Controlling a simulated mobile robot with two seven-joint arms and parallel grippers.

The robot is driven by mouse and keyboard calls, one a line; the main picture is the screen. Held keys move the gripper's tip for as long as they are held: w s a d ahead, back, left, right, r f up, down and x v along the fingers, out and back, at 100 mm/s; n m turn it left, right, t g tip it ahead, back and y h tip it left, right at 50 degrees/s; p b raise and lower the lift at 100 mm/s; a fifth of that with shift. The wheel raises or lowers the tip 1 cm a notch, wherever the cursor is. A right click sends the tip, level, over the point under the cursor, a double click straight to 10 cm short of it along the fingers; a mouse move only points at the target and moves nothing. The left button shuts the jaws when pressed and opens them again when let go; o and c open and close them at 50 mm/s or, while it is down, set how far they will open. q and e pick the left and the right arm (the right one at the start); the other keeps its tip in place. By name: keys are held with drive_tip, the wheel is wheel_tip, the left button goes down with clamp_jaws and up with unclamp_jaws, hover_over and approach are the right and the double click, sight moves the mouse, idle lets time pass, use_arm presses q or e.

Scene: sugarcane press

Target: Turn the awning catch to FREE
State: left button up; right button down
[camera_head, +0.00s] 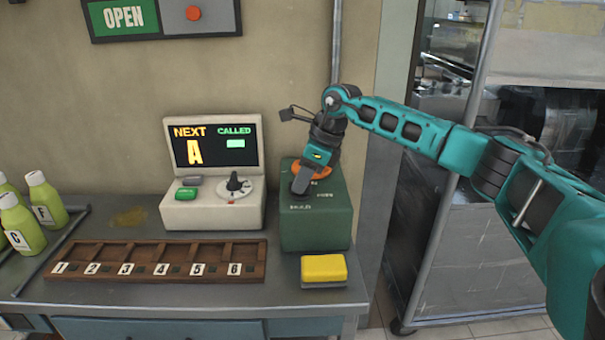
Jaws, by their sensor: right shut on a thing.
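The awning catch appears to be the dark green box (316,228) on the right part of the counter, with an orange round part (323,172) on top. White lettering on the box is too small to read surely. My right gripper (303,182) reaches down from above onto the box top, at the orange part. It is shut on the catch's handle, which the fingers mostly hide, so I cannot tell which way the catch is turned. My left gripper is not in view.
A display console (212,212) with a dial stands left of the box. A numbered wooden rack (160,262) lies in front of it, and a yellow sponge (324,268) in front of the box. Green bottles (46,200) stand far left. A metal rack (455,190) stands right.

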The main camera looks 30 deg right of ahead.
use_arm(q)
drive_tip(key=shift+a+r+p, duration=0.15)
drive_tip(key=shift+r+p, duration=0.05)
drive_tip(key=shift+p, duration=0.15)
use_arm(e)
drive_tip(key=shift+s+f+n+g, duration=0.15)
drive_tip(key=shift+n+g, duration=0.1)
drive_tip(key=shift+n, duration=0.35)
drive_tip(key=shift+w+f+n+g, duration=0.1)
drive_tip(key=shift+n+g, duration=0.15)
drive_tip(key=shift+n, duration=0.35)
drive_tip(key=c, duration=1.3)
unclamp_jaws()
drive_tip(key=shift+s, duration=0.1)
drive_tip(key=shift+o, duration=0.8)
drive_tip(key=shift+d, duration=0.1)
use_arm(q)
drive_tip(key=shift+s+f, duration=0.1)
use_arm(e)
drive_tip(key=shift+r, duration=0.1)
drive_tip(key=shift+d+r, duration=0.15)
drive_tip(key=shift+r, duration=0.35)
use_arm(q)
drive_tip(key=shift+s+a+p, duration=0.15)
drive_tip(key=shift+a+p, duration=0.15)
drive_tip(key=shift+p, duration=0.15)
use_arm(e)
drive_tip(key=v, duration=1.1)
drive_tip(key=shift+d+r, duration=0.3)
drive_tip(key=shift+d, duration=0.05)
